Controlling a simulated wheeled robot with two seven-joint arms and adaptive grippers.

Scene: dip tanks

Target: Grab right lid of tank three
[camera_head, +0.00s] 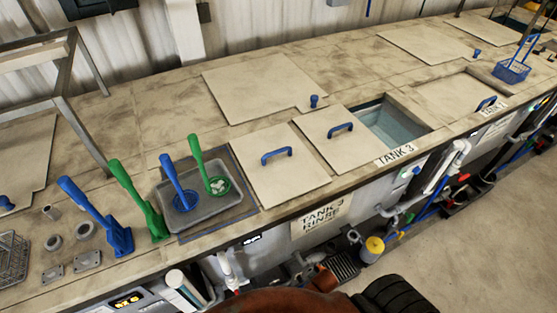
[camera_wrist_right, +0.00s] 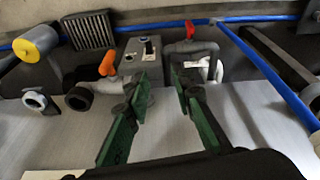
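The tank 3 opening (camera_head: 390,118) shows blue-grey liquid behind the "TANK 3" label (camera_head: 396,153). A flat beige lid (camera_head: 345,153) with a blue handle (camera_head: 340,130) lies along the opening's left side. No lid shows in that view. My left gripper is not in view.
Further left lie another lid (camera_head: 280,177) with a blue handle and a grey tray (camera_head: 212,213) holding blue and green tools. Pipes and a yellow-capped part (camera_head: 374,249) crowd the bench front.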

